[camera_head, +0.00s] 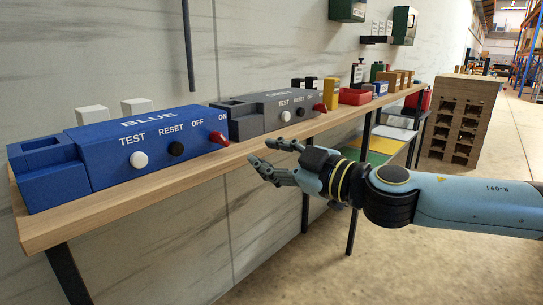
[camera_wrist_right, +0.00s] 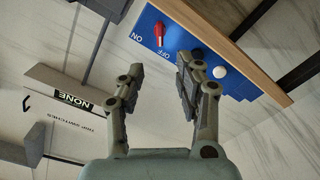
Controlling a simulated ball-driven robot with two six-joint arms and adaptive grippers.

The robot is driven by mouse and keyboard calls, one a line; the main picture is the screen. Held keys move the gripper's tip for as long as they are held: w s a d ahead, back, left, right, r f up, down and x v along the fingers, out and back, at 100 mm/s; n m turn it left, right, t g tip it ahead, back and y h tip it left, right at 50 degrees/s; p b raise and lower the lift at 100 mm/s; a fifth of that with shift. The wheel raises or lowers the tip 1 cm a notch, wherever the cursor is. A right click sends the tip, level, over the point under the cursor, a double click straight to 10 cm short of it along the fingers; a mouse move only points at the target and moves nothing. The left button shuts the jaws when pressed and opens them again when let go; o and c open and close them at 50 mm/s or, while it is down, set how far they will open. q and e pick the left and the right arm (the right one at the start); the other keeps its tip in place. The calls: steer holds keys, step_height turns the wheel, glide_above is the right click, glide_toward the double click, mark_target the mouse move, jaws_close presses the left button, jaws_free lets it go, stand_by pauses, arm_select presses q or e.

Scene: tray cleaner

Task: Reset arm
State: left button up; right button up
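My right gripper (camera_head: 261,152) reaches in from the right in the head view, in front of the shelf edge and apart from the boxes. Its fingers are spread with nothing between them; they also show apart in the right wrist view (camera_wrist_right: 159,66). The blue box (camera_head: 105,172) carries the labels TEST, RESET, OFF and ON, a white button (camera_head: 139,159), a black button (camera_head: 176,149) and a red lever (camera_head: 219,138) at the ON end. In the wrist view, a finger partly covers the blue panel (camera_wrist_right: 240,88); its red lever (camera_wrist_right: 159,31) is beyond the fingers. My left gripper is not in view.
A similar grey box (camera_head: 250,123) with a red lever (camera_head: 320,107) stands beyond the blue one on the wooden shelf (camera_head: 140,193). A NONE sign (camera_wrist_right: 73,100) shows in the wrist view. Stacked pallets (camera_head: 459,122) stand at back right. The floor in front is clear.

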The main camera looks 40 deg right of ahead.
steer(key=shift+r, duration=0.1)
stand_by(0.6)
steer(key=s+d+f+m+g+h, duration=0.1)
steer(key=d+f+m+g+h, duration=0.2)
steer(key=f, duration=0.5)
steer(key=d+f+m+h, duration=0.1)
steer(key=d+f+m, duration=0.2)
steer(key=d+f, duration=0.35)
steer(key=s+f+m+g+h, duration=0.1)
steer(key=s+f+g, duration=0.25)
steer(key=f, duration=0.65)
steer(key=s+f+m+g, duration=0.15)
steer(key=s+f, duration=0.35)
steer(key=f, duration=0.6)
steer(key=s+a+f+g, duration=0.2)
steer(key=s+a+f, duration=0.1)
steer(key=s+f, duration=0.4)
steer(key=s+a+f+g, duration=0.3)
steer(key=s+a+f, duration=0.1)
steer(key=s+f, duration=0.35)
steer(key=s+a+f+g+y, duration=0.1)
steer(key=s+a+f, duration=0.3)
steer(key=s, duration=0.6)
steer(key=s+a+f+g+y, duration=0.2)
steer(key=s+a+f+g, duration=0.1)
steer(key=s, duration=0.6)
step_height(320, 180, down, 2)
steer(key=shift+s+a+f+n, duration=0.1)
steer(key=shift+s+a+n, duration=0.35)
steer(key=shift+a, duration=0.15)
